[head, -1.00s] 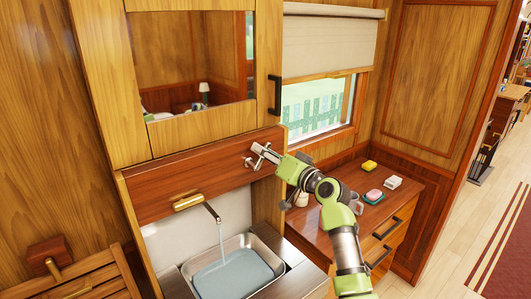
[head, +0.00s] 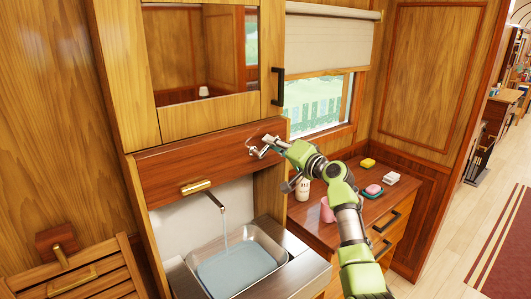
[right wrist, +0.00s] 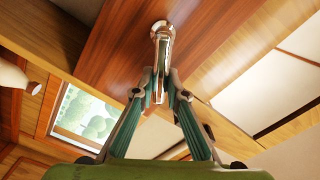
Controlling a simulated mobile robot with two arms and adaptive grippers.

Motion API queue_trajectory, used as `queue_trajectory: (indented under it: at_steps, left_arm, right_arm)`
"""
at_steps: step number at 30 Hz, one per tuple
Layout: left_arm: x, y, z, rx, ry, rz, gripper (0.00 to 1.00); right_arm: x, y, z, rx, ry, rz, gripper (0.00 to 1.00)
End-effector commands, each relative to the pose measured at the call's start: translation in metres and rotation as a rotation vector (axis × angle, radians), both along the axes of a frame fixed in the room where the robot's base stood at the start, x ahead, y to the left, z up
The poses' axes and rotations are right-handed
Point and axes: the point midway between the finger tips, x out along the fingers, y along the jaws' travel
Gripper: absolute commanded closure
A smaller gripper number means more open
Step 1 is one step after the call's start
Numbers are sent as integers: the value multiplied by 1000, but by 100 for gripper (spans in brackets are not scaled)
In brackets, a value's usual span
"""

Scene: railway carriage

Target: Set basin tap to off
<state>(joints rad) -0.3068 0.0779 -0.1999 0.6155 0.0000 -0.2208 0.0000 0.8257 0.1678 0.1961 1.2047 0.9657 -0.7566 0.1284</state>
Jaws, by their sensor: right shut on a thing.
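The metal basin (head: 276,238) sits in the cabinet under a wooden panel. It holds bluish water (head: 236,271), and a thin stream (head: 226,237) runs into it from the spout (head: 215,202). A chrome tap lever (right wrist: 161,42) stands out from the panel; in the head view it is small and partly hidden by my gripper. My right gripper (head: 264,148) is at the right end of the panel. In the right wrist view its two fingers (right wrist: 161,85) are shut on the lever, one on each side. My left gripper is not in view.
A wooden counter (head: 340,222) to the right bears a white bottle (head: 303,189), a pink cup (head: 327,210), a yellow sponge (head: 368,162), pink soap (head: 373,189) and a white block (head: 391,177). A mirror cabinet (head: 205,122) hangs above the panel. A slatted wooden piece (head: 105,275) is at lower left.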

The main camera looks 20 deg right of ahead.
Motion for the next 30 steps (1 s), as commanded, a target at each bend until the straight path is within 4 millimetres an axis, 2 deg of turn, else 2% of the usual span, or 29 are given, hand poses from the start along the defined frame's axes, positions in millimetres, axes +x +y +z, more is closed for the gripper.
queue_trajectory:
  at_steps: [7, 15, 30]
  left_arm:
    - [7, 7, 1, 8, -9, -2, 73]
    - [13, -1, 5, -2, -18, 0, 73]
    - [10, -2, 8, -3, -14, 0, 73]
  right_arm:
    - [2, -8, -11, 219, 82, 5, 100]
    - [3, -11, -21, 413, 151, 4, 100]
    - [3, -12, -31, 569, 208, 3, 100]
